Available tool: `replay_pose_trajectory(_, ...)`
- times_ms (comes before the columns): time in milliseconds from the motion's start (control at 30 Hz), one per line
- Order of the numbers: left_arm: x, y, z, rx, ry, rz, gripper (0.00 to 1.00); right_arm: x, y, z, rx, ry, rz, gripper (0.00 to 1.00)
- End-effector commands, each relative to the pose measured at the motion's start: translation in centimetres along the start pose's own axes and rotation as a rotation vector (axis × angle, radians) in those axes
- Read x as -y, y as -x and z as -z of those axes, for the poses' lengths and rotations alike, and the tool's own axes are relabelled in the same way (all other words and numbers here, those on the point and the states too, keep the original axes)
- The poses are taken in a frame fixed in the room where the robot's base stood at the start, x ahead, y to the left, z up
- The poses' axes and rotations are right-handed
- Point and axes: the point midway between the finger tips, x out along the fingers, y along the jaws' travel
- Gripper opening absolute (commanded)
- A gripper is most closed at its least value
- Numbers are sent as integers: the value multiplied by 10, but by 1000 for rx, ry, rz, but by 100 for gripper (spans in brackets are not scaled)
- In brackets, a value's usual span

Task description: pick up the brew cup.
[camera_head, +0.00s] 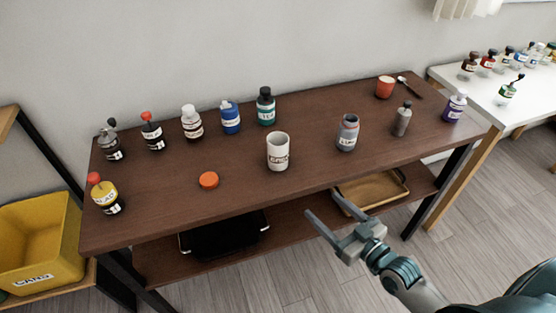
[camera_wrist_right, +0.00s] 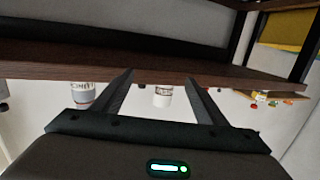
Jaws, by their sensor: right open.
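The brew cup (camera_head: 278,150) is a white cup with a dark-lettered label, standing upright near the front middle of the brown table. In the right wrist view, which looks upside down, the white cup (camera_wrist_right: 163,97) shows between the fingers, beyond them and partly cut off by the table edge. My right gripper (camera_head: 322,202) is open and empty, in front of the table's front edge, to the right of and nearer than the cup. Its two fingers (camera_wrist_right: 160,78) are spread apart in the right wrist view. My left gripper is not in view.
A grey jar (camera_head: 348,133) stands right of the cup, and an orange lid (camera_head: 208,180) lies to its left. Several bottles line the back, including a teal one (camera_head: 266,108). A red cup (camera_head: 385,87) stands back right. A tan tray (camera_head: 371,188) lies on the lower shelf.

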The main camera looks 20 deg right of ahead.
Motion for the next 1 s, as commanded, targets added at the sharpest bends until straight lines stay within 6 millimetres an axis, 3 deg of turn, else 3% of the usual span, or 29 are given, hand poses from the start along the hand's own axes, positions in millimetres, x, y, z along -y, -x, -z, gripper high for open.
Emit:
replay_pose_trajectory(100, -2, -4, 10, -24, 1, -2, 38, 11, 4, 35, -70, 2, 34, 66)
replay_pose_trajectory(233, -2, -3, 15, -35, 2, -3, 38, 17, 7, 54, -103, 2, 51, 66)
replay_pose_trajectory(667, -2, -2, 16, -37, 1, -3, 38, 18, 5, 57, -107, 2, 51, 66)
replay_pose_trajectory(1000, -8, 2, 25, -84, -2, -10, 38, 19, -30, 63, -109, 0, 50, 66)
